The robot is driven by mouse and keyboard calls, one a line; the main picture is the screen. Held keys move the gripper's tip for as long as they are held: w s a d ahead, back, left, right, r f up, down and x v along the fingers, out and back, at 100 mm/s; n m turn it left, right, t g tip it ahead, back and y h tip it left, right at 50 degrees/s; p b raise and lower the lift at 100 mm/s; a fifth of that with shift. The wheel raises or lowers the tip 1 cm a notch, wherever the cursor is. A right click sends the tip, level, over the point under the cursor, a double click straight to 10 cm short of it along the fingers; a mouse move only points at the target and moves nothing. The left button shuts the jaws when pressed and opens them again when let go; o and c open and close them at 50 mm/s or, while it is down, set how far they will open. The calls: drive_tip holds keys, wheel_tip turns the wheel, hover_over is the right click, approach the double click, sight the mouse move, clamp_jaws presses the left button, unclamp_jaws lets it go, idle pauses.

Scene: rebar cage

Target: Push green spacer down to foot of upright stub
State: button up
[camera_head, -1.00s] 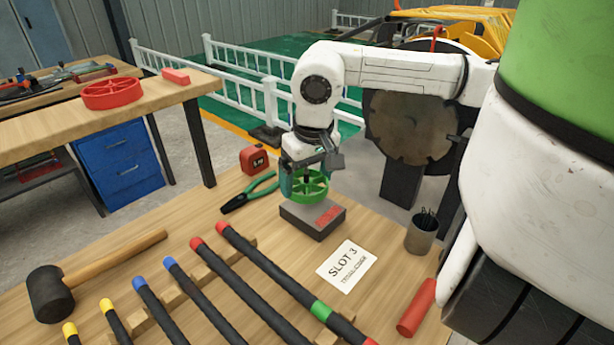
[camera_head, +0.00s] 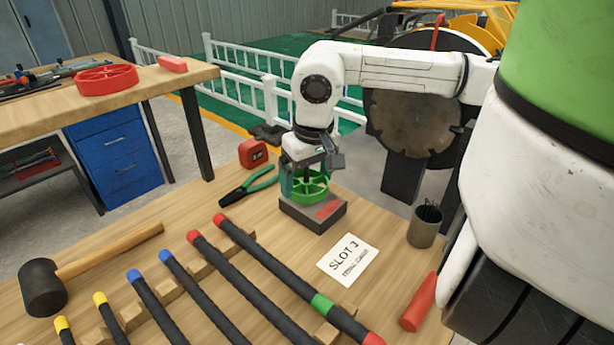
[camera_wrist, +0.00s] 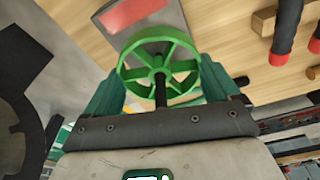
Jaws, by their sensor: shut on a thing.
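The green spacer (camera_head: 311,183) is a spoked wheel just above a grey block with a red label (camera_head: 301,217). It also shows in the wrist view (camera_wrist: 183,53). The dark upright stub (camera_wrist: 160,90) shows at the spacer's hub and runs through it toward my gripper. My gripper (camera_wrist: 160,85) is shut on the spacer, with a teal finger at each side of the rim. It also shows in the head view (camera_head: 306,180), pointing down over the block. The stub's foot is hidden by the spacer, and I cannot tell whether the spacer touches the block.
Pliers (camera_head: 248,186) and a red tape measure (camera_head: 253,153) lie left of the block. A SLOT 3 card (camera_head: 347,260) lies in front. Bars (camera_head: 262,262) rest on wooden supports nearer. A cup (camera_head: 424,227) stands at right.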

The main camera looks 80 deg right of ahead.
sight(312, 186)
drive_tip(key=shift+f+b, duration=0.55)
drive_tip(key=shift+f, duration=0.1)
drive_tip(key=o, duration=0.9)
drive_tip(key=shift+r, duration=0.15)
drive_tip(key=r, duration=0.7)
drive_tip(key=s+a+r+p, duration=0.1)
drive_tip(key=r, duration=0.2)
drive_tip(key=shift+s+a+r, duration=0.1)
drive_tip(key=shift+r, duration=0.15)
